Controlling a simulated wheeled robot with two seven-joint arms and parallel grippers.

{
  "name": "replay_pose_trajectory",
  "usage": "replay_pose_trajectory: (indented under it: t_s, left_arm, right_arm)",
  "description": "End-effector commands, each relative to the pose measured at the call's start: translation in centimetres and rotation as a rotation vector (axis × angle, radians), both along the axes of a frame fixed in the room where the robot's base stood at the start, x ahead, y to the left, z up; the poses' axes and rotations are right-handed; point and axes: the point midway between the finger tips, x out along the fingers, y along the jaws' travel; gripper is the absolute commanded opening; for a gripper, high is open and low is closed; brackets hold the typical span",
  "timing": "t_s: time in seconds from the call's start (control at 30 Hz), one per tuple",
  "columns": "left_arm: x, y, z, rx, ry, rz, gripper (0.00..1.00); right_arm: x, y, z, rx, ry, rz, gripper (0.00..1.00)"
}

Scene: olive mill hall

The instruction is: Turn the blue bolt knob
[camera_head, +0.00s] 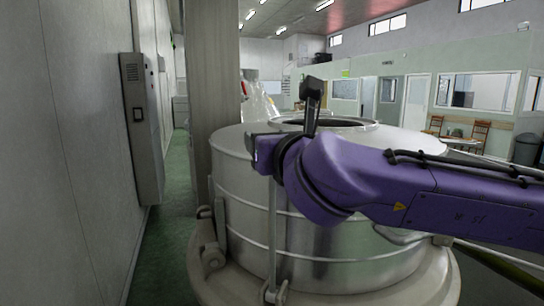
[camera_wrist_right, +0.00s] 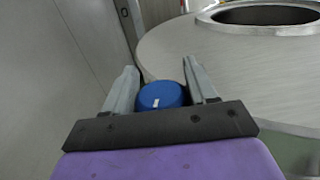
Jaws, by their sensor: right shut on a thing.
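The blue bolt knob (camera_wrist_right: 160,96) is a round blue cap with a small white mark on its face, in the middle of the right wrist view. It sits beside the rim of a large steel vat (camera_wrist_right: 240,75). My right gripper (camera_wrist_right: 160,74) has one grey finger on each side of the knob and is shut on it. In the head view my purple right arm comes in from the right across the steel vat (camera_head: 240,205), and its wrist hides the knob. My left gripper is not in view.
The vat has a round opening (camera_head: 322,123) on top. A grey pillar (camera_head: 215,65) stands behind it to the left. A grey wall cabinet (camera_head: 144,125) is on the left wall, with a narrow strip of green floor (camera_head: 165,250) beside the vat. Chairs and a table stand far right.

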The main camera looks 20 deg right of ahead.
Motion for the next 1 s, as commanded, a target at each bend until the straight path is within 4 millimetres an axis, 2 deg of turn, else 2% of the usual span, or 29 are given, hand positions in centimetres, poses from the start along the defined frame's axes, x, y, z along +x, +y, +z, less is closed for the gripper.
replay_pose_trajectory:
  t_s: [0.03,0.23,0.5,0.73,1.0]
  left_arm:
    - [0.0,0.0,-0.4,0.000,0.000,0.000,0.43]
    - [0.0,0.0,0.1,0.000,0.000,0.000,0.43]
    - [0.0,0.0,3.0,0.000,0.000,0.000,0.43]
    - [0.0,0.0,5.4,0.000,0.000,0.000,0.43]
    - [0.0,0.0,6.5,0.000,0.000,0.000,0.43]
  right_arm:
    - [0.2,-0.1,-0.7,0.004,0.011,0.043,0.26]
    - [0.1,0.3,-0.4,0.003,0.015,0.231,0.26]
    - [0.0,0.8,-0.1,0.001,0.018,0.448,0.26]
    - [-0.1,1.1,-0.3,0.000,0.020,0.572,0.26]
    - [-0.2,1.2,-0.7,-0.001,0.021,0.640,0.26]
